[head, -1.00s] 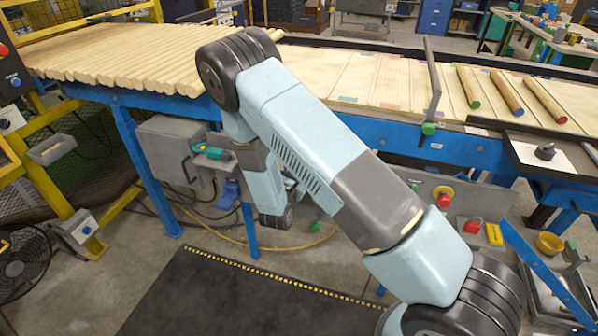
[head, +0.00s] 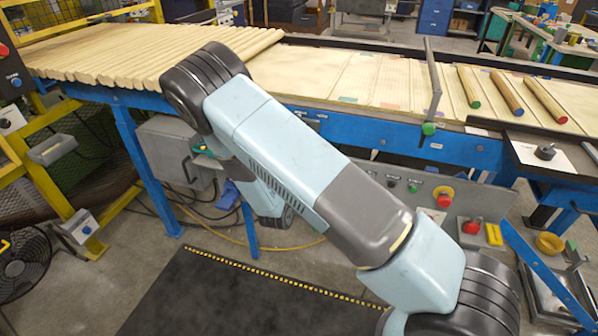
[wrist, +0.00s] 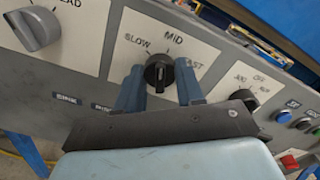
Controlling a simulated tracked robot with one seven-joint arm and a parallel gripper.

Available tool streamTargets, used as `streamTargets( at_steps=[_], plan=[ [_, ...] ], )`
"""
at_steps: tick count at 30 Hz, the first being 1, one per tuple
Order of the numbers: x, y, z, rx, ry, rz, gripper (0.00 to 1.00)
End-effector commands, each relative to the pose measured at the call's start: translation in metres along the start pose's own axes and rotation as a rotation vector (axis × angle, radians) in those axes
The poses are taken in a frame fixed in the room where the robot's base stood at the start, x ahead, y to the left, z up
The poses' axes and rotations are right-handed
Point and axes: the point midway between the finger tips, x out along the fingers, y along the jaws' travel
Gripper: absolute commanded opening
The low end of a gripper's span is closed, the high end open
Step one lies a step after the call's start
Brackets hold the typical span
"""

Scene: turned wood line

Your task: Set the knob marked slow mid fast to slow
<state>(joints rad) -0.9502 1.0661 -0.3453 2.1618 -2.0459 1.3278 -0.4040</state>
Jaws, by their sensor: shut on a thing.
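The knob marked slow mid fast (wrist: 157,71) is a round black knob on a white label plate (wrist: 190,44) in the wrist view. SLOW stands at its upper left, MID above and FAST at its right. Its raised grip bar looks roughly upright, but I cannot tell which mark it points at. My gripper (wrist: 159,78) has one blue finger on each side of the knob and is shut on it. In the head view my arm hides the knob and the gripper.
A larger grey knob (wrist: 34,29) sits on the plate to the left. Several push buttons, including a red one (wrist: 290,162), are to the right. In the head view a conveyor (head: 340,75) carries wooden rods above the panel. A dark mat (head: 230,300) lies on the floor.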

Motion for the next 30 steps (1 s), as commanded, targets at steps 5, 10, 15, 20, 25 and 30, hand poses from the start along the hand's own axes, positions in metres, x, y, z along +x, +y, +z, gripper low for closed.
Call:
streamTargets(
  at_steps=[5, 10, 15, 20, 25, 30],
  plan=[
    [-0.0013, 0.0018, -0.0011, -0.169, 0.002, 0.004, 0.07],
    [-0.0016, 0.0025, -0.0009, -0.324, 0.002, 0.005, 0.07],
    [-0.0019, 0.0033, -0.0008, -0.462, 0.0, 0.006, 0.07],
    [-0.0016, 0.0036, -0.0011, -0.565, 0.0, 0.007, 0.07],
    [-0.0019, 0.0042, -0.0012, -0.639, 0.0, 0.008, 0.07],
    [-0.0022, 0.0048, -0.001, -0.68, -0.001, 0.009, 0.07]
  ],
)
